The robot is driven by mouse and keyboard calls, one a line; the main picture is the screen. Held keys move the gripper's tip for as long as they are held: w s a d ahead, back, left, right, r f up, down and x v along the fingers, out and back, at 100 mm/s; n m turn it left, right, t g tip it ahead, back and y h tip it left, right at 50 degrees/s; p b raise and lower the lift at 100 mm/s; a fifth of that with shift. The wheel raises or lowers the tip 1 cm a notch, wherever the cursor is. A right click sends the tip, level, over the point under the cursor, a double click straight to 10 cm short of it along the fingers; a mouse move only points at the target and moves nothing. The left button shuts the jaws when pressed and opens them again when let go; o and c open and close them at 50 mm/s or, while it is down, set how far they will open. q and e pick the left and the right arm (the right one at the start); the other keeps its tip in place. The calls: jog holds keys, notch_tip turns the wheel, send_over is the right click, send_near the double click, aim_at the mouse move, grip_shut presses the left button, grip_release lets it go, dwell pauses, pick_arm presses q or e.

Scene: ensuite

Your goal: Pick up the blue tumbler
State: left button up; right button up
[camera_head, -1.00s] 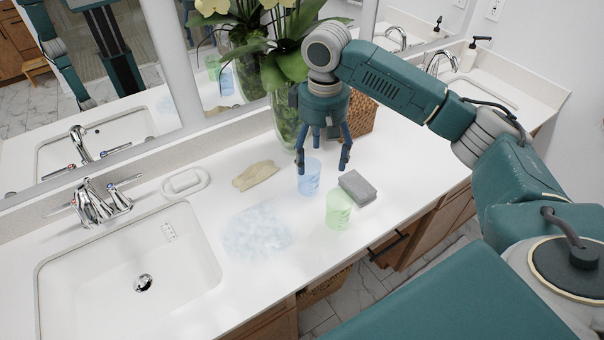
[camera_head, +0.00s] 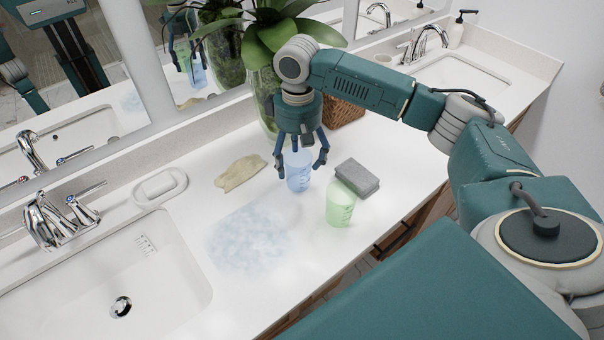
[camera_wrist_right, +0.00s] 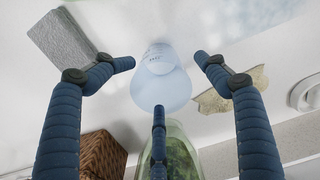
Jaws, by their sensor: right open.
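The translucent blue tumbler (camera_head: 298,172) stands upright on the white counter. My right gripper (camera_head: 301,170) is open and points down, with its fingers spread around the tumbler's upper part. In the right wrist view the tumbler (camera_wrist_right: 160,85) lies between the open fingers (camera_wrist_right: 163,75), with gaps visible on both sides. No finger clearly presses on it. My left gripper is not directly in view.
A green tumbler (camera_head: 340,205) and a grey sponge block (camera_head: 357,177) stand close on the right. A beige cloth (camera_head: 240,174) lies to the left. A plant vase (camera_head: 264,100) and wicker basket (camera_head: 345,112) are behind. A sink (camera_head: 150,270) is at left.

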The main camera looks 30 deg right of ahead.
jog(key=shift+w+d+f, duration=0.15)
jog(key=shift+w+f, duration=0.05)
jog(key=shift+f, duration=0.55)
jog(key=f, duration=0.1)
jog(key=f+p, duration=0.1)
jog(key=f, duration=0.2)
jog(key=shift+d+f+p, duration=0.1)
jog(key=shift+d+p, duration=0.2)
jog(key=shift+p, duration=0.05)
jog(key=shift+w+f, duration=0.1)
jog(key=shift+f, duration=0.2)
jog(key=c, duration=1.2)
